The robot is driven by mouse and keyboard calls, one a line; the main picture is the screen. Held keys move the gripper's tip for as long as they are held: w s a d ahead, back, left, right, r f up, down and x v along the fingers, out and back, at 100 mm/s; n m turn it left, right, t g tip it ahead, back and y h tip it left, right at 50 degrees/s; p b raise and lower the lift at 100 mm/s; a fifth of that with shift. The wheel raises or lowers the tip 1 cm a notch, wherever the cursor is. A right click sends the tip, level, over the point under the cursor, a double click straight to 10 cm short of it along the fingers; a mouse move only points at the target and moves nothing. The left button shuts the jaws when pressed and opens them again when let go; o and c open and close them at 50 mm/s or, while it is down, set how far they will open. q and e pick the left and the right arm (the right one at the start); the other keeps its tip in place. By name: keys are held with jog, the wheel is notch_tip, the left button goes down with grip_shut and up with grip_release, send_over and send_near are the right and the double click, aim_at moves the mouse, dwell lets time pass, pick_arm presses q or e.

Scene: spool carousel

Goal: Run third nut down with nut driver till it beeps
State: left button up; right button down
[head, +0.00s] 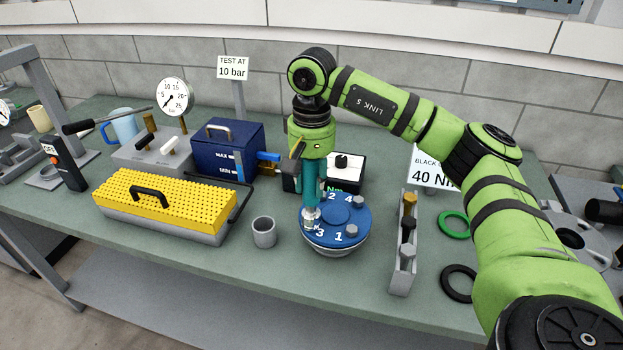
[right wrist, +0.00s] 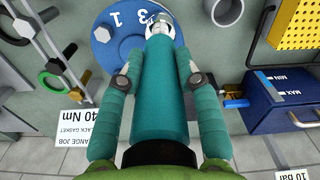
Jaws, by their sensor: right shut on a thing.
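My right gripper (head: 312,178) is shut on the teal nut driver (right wrist: 158,100), with one finger on each side of its body in the right wrist view. The driver stands roughly upright, its silver socket (head: 310,216) down at the number 3 position of the blue round flange (head: 338,215). The nut at 3 is hidden by the socket; I cannot tell how fully the socket sits on it. Hex nuts show near 4 (head: 357,201) and near 1 (head: 352,231). The position by 2 is partly hidden behind the driver. My left gripper is not in view.
A box with an "Nm" display (head: 349,171) stands behind the flange. A grey cup (head: 264,232) and a yellow perforated tray (head: 165,203) are left. A grey rack (head: 403,250), a green ring (head: 454,225) and a black ring (head: 458,283) lie right.

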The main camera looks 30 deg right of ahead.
jog(key=shift+s+f, duration=0.1)
jog(key=shift+f, duration=0.1)
jog(key=shift+w+r+p, duration=0.2)
jog(key=shift+r+p, duration=0.75)
jog(key=shift+r, duration=0.25)
jog(key=shift+r+p, duration=1.55)
jog(key=shift+r, duration=0.8)
